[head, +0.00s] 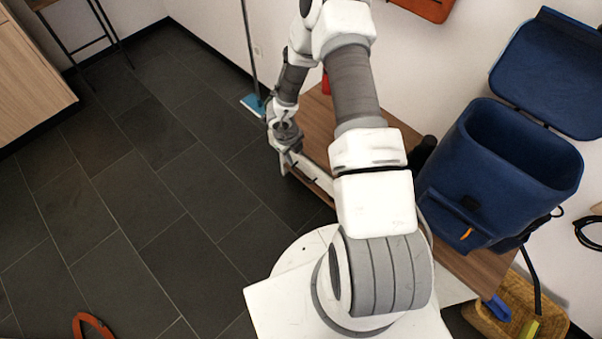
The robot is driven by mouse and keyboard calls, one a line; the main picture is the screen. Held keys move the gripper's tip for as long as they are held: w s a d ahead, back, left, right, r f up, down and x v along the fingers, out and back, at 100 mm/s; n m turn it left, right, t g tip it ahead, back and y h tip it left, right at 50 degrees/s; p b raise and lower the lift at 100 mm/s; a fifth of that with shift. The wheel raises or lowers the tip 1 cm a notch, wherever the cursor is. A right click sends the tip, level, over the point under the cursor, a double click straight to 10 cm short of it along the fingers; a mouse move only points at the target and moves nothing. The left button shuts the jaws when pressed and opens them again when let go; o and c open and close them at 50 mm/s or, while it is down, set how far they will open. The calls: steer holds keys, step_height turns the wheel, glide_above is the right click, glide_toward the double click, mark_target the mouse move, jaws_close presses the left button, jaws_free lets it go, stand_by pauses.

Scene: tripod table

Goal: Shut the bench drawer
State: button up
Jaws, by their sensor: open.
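The wooden bench (468,262) stands along the white wall, largely hidden behind my arm. A narrow pale and brown edge (314,175) sticks out along its front side beside my gripper; it looks like part of the drawer, but my arm hides the rest. I cannot tell how far the drawer is out. My gripper (287,165) is open, pointing down by the left end of the bench front, close to that edge. I cannot tell whether it touches.
A blue open-topped bag (480,175) stands on the bench at right. A wicker basket (545,316) sits on the floor at lower right. A blue-headed mop (254,105) leans by the wall. The dark tiled floor at left is mostly clear.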

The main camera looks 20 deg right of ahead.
steer(key=d+f+b, duration=0.1)
steer(key=f+b, duration=0.1)
steer(key=f, duration=0.6)
steer(key=w+d+f+b, duration=0.1)
steer(key=d+f+b, duration=0.1)
steer(key=f, duration=0.6)
steer(key=shift+b, duration=0.35)
steer(key=shift+w, duration=0.1)
steer(key=shift+c, duration=0.3)
jaws_close()
